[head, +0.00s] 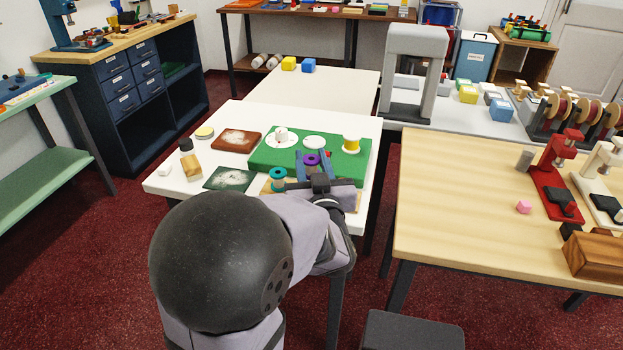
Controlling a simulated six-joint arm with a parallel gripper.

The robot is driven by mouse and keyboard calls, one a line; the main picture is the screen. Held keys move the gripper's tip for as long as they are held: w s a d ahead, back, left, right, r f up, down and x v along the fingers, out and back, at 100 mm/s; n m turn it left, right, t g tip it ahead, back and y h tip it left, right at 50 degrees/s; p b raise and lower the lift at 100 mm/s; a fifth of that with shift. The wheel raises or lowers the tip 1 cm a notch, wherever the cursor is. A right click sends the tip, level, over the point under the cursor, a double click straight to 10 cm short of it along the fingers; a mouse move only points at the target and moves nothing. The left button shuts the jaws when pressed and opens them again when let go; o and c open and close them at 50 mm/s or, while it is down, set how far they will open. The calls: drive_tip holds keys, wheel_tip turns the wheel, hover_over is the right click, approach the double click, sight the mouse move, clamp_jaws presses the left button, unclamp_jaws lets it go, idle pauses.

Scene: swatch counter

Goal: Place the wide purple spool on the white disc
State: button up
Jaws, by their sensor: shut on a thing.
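The purple spool (312,159) is between the blue fingers of my gripper (313,163), which is shut on it. My gripper hides its lower part, so I cannot tell whether it touches the surface below. An empty white disc (314,142) lies on the green mat (260,159), just behind the purple spool. Another white disc (270,140) to the left bears a white spool (281,133). A third white disc (344,149) to the right bears a yellow spool (351,142).
A teal-topped spool (278,174) stands close left of my gripper. A brown framed swatch (236,140) and a dark green one (229,178) lie to the left on the white table (212,115). A grey arch (414,70) stands at the back right.

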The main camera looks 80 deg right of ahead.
drive_tip(key=shift+f+b, duration=0.5)
drive_tip(key=shift+f, duration=1.75)
drive_tip(key=shift+f, duration=0.2)
drive_tip(key=o, duration=1.1)
drive_tip(key=shift+o, duration=0.2)
drive_tip(key=shift+a+f+b, duration=0.1)
drive_tip(key=shift+a+b, duration=0.05)
drive_tip(key=shift+b, duration=0.85)
drive_tip(key=shift+s+a+b, duration=0.15)
drive_tip(key=shift+a+b, duration=0.15)
drive_tip(key=shift+b, duration=0.75)
drive_tip(key=b+v, duration=0.1)
drive_tip(key=b, duration=0.3)
drive_tip(key=shift+s+a+f, duration=0.15)
drive_tip(key=shift+a, duration=0.15)
drive_tip(key=shift+r+b+v, duration=0.25)
drive_tip(key=shift+b+v, duration=0.35)
drive_tip(key=shift+v, duration=0.6)
drive_tip(key=shift+c, duration=0.4)
